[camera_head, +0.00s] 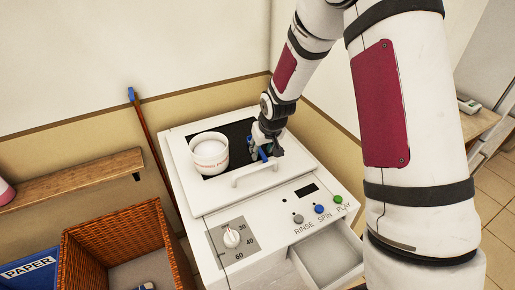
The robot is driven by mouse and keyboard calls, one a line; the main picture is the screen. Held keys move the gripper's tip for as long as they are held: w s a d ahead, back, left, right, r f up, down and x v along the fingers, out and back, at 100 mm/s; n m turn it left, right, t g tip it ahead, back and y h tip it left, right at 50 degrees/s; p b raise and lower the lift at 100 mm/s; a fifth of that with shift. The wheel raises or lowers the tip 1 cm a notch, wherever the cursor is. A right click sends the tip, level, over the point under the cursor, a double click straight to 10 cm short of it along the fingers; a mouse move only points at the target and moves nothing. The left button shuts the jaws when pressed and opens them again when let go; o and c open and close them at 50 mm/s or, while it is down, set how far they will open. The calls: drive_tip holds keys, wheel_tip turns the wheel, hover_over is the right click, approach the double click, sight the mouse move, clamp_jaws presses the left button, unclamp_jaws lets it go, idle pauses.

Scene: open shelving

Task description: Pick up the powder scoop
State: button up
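A small blue thing (264,154), likely the powder scoop, shows at the tip of my gripper (266,150), above the dark panel on top of a white washing machine. My gripper points down and covers most of the blue thing. Whether the fingers are around it or beside it cannot be told. A white tub (209,164) with red lettering and white contents stands on the machine top, left of my gripper and apart from it.
The washing machine (213,205) has a lid handle (255,177), a dial (231,238), buttons and an open drawer (328,259) at its front right. A wicker basket (85,245) and blue paper bin (30,272) stand at left, below a wooden shelf (75,179).

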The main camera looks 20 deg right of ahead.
sight(261, 152)
drive_tip(key=shift+w+f, duration=0.3)
drive_tip(key=shift+f, duration=0.3)
clamp_jaws()
wheel_tip(261, 152, up, 10)
idle(0.4)
